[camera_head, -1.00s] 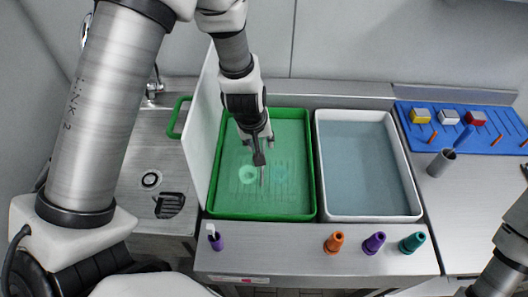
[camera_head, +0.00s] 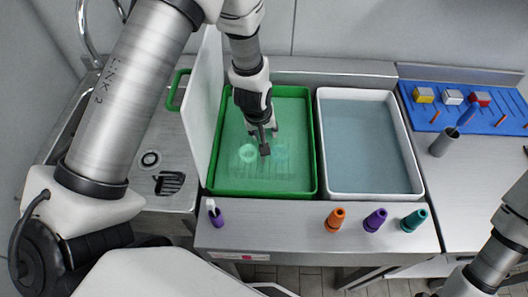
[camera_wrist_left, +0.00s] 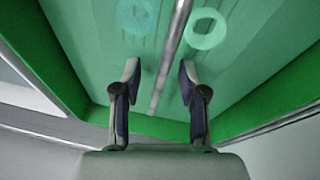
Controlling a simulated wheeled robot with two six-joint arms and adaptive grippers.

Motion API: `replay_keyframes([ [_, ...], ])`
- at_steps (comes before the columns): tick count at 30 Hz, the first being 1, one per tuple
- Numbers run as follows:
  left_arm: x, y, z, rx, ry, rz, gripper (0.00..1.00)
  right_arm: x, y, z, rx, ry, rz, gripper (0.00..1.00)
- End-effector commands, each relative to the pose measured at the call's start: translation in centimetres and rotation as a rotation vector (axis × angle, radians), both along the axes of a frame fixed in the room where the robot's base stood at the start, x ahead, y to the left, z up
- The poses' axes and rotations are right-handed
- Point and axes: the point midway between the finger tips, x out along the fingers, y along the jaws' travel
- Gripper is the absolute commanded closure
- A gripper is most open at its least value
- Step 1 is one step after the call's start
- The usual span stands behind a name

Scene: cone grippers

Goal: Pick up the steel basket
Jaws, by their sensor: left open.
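The steel basket shows only faintly as thin lines on the floor of the green tray (camera_head: 212,150), under greenish liquid. In the left wrist view a steel rod (camera_wrist_left: 170,50), which looks like the basket's handle, runs between the two fingers. My left gripper (camera_head: 265,140) points down into the green tray. In the left wrist view the gripper (camera_wrist_left: 157,75) is open, with one finger on each side of the rod and gaps showing. Two pale rings, one light green (camera_head: 248,153) and one teal (camera_head: 280,152), lie in the tray. My right gripper is not seen.
A white tray (camera_head: 322,150) of bluish liquid stands to the right. A white upright board (camera_head: 203,110) stands left of the green tray. Orange (camera_head: 336,220), purple (camera_head: 375,220) and teal (camera_head: 413,220) cones line the front edge. A blue rack (camera_head: 470,110) is at right.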

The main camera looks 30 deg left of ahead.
Motion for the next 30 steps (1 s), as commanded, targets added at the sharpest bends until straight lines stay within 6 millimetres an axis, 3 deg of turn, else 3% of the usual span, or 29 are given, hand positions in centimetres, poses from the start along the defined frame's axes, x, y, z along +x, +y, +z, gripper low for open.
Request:
replay_keyframes([
  [17,-0.01,0.00,-0.47,0.000,0.000,0.000,0.58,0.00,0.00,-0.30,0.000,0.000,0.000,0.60],
  [20,-0.01,0.00,-0.47,0.000,0.000,0.000,0.93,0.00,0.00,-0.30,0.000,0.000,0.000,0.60],
  [21,-0.01,0.00,-0.47,0.000,0.000,0.000,1.00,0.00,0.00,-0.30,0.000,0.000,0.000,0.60],
  [30,0.01,0.01,-0.43,0.000,0.000,0.000,1.00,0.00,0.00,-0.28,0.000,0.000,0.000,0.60],
])
